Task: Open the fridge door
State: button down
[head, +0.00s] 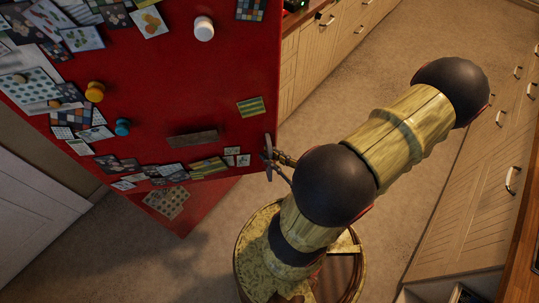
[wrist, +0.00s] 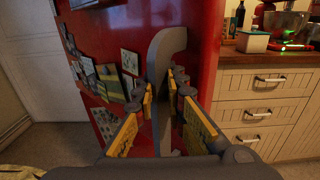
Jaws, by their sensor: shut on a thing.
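The red fridge door (head: 150,95) fills the upper left of the head view, covered with cards, photos and round magnets. Its grey handle (head: 267,150) is at the door's right edge. In the wrist view the handle (wrist: 168,50) stands upright in front of the red door (wrist: 200,40). My gripper (wrist: 163,88) has its yellow-padded fingers on either side of the handle and is shut on it. In the head view my gripper (head: 282,160) is small and partly hidden by my arm. I cannot tell whether the door is ajar.
Cream drawers (wrist: 262,100) with a wooden counter (wrist: 270,58) stand to the right of the fridge. More cabinets (head: 480,180) line the right side of the head view. A white panelled door (head: 30,200) is at left. The floor (head: 400,75) between is clear.

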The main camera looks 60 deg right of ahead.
jog(key=c, duration=1.8)
grip_release()
jog(key=shift+c, duration=0.2)
send_near(254, 126)
jog(key=w, duration=0.4)
jog(key=shift+w+d, duration=0.15)
jog(key=shift+w, duration=0.15)
notch_tip(254, 126, down, 7)
jog(key=s+g, duration=0.1)
jog(key=g, duration=0.2)
jog(key=s+a+p, duration=0.2)
jog(key=s, duration=0.7)
jog(key=shift+f, duration=0.3)
jog(key=shift+p, duration=0.35)
